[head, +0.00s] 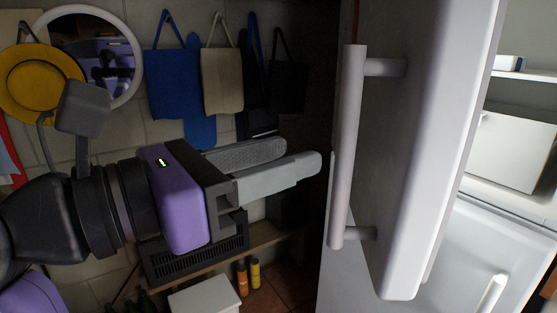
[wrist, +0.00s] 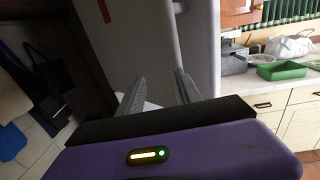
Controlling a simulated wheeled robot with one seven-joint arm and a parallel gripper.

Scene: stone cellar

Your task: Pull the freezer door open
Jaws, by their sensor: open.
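The freezer door (head: 430,130) is white and stands swung open in the head view, with the lit inside (head: 515,150) showing to its right. Its handle (head: 346,150) is a pale upright bar on the door's outer face. My gripper (head: 299,157) is left of the handle, with its fingers pointing at it and apart. The fingertips end just short of the bar, and nothing is between them. In the wrist view, the white door (wrist: 135,45) fills the space ahead of the spread fingers (wrist: 160,85). I cannot make out the handle clearly there.
A lower white door with a handle (head: 490,294) shows below the freezer compartment. In the wrist view, a counter (wrist: 275,90) with a green tray (wrist: 283,70) stands right.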

